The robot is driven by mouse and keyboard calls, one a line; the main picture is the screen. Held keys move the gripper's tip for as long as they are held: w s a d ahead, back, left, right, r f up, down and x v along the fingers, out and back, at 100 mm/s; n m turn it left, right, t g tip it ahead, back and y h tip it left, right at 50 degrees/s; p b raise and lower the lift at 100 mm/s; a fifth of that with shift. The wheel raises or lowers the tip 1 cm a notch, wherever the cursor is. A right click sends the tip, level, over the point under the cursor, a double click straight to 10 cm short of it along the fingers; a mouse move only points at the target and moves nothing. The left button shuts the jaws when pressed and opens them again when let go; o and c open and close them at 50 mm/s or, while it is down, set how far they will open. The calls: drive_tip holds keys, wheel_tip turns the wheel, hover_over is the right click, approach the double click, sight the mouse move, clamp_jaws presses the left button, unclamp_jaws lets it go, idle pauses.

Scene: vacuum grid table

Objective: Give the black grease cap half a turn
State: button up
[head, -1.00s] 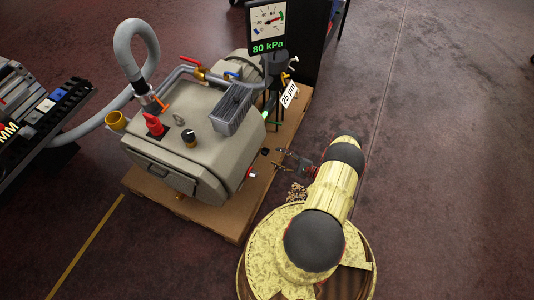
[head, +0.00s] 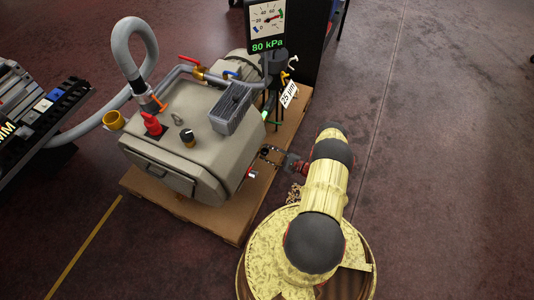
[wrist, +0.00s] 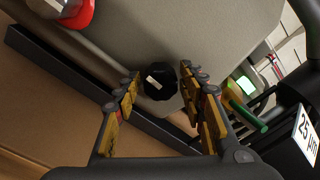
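The black grease cap (wrist: 160,82) is a ribbed round knob with a small pale mark, on the side of the grey pump housing (head: 215,155). In the wrist view it lies between the fingertips of my gripper (wrist: 163,77), with a visible gap on each side. The fingers are open and hold nothing. In the head view my gripper (head: 270,156) is at the pump's right side, and its fingertips cover most of the cap.
A red fitting (wrist: 76,12) sticks out near the cap, at the upper left of the wrist view. A green handle (wrist: 246,114) and a "25 µm" tag (wrist: 307,134) are to the right. The pump stands on a brown base (head: 228,228). Open floor lies right of my arm.

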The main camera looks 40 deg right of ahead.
drive_tip(key=c, duration=0.8)
drive_tip(key=shift+m, duration=0.3)
drive_tip(key=shift+c, duration=0.2)
